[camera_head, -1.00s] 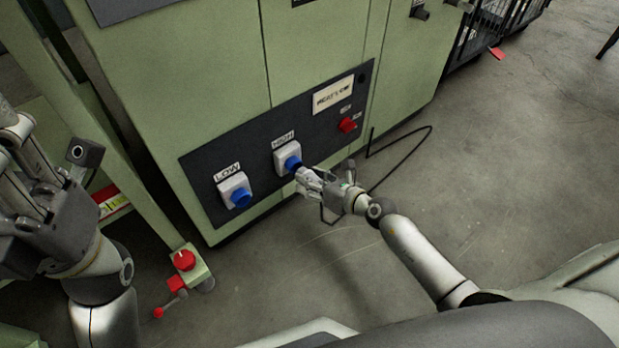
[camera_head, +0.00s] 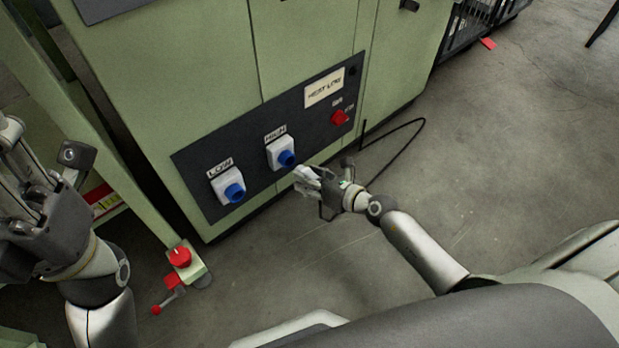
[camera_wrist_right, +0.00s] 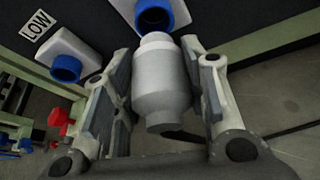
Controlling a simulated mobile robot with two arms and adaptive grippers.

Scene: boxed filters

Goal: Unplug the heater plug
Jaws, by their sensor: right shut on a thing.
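The heater plug (camera_wrist_right: 160,85) is a pale grey cylinder with a narrower front end. My right gripper (camera_head: 309,179) is shut on it, one finger on each side, as the right wrist view shows. The plug (camera_head: 302,173) is just in front of the blue HIGH socket (camera_head: 286,158); a small gap shows between them in the head view. The socket's dark opening (camera_wrist_right: 155,17) shows in the right wrist view. The LOW socket (camera_head: 234,191) is empty. A black cable (camera_head: 408,142) loops on the floor side. My left gripper (camera_head: 45,170) is at the left edge, fingers apart and empty.
The sockets sit on a dark panel (camera_head: 212,154) of a green cabinet (camera_head: 180,70), with a red switch (camera_head: 339,117) to the right. A green post with a red knob (camera_head: 180,257) stands lower left. Concrete floor (camera_head: 500,150) at the right is clear.

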